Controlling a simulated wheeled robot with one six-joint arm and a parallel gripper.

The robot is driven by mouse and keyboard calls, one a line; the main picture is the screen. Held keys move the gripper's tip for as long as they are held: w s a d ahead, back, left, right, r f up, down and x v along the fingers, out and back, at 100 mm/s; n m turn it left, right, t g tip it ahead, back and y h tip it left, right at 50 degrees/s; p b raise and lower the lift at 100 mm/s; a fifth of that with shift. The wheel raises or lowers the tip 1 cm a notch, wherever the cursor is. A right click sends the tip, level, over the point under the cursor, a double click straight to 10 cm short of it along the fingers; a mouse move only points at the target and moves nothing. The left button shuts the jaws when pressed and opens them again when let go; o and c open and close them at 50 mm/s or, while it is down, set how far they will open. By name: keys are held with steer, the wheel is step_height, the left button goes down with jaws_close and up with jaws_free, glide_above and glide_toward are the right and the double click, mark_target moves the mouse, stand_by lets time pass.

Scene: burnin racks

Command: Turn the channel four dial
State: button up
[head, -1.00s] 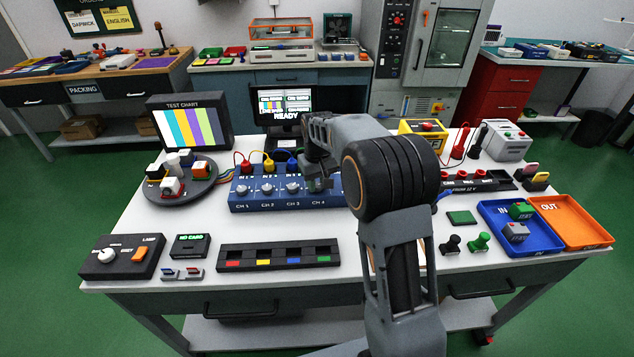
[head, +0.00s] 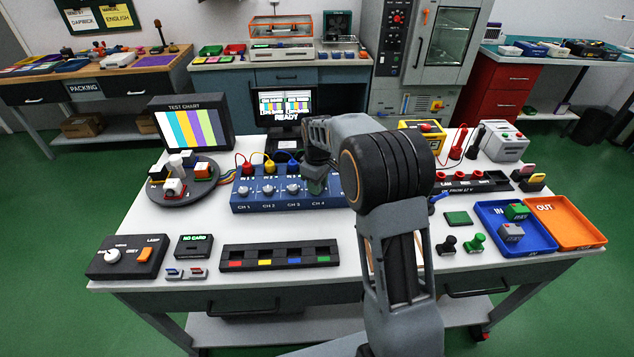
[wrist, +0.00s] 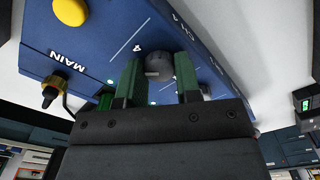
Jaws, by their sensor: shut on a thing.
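The blue channel box (head: 240,203) stands at the middle of the table, with dials marked CH 1 to CH 4 along its front. My gripper (head: 316,182) is over the CH 4 end and hides that dial in the head view. In the wrist view, the grey round channel four dial (wrist: 159,65) sits between the two green fingertips of my gripper (wrist: 158,78). The fingers are shut on the dial, one on each side. The labels CH 4, 4 and MAIN show on the box face. The dial's pointer mark is hard to make out.
Red, yellow and blue plugs stand along the back of the box. A monitor (head: 284,104) behind it reads READY. A turntable (head: 183,190) with small blocks is at left, and a test chart (head: 191,128) behind it. Front-centre lies a dark slotted tray (head: 278,256).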

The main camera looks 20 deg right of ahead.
steer(key=shift+n, duration=0.4)
steer(key=o, duration=0.9)
steer(key=shift+r, duration=0.1)
step_height(320, 180, up, 14)
steer(key=shift+f+p, duration=0.15)
steer(key=shift+p, duration=0.45)
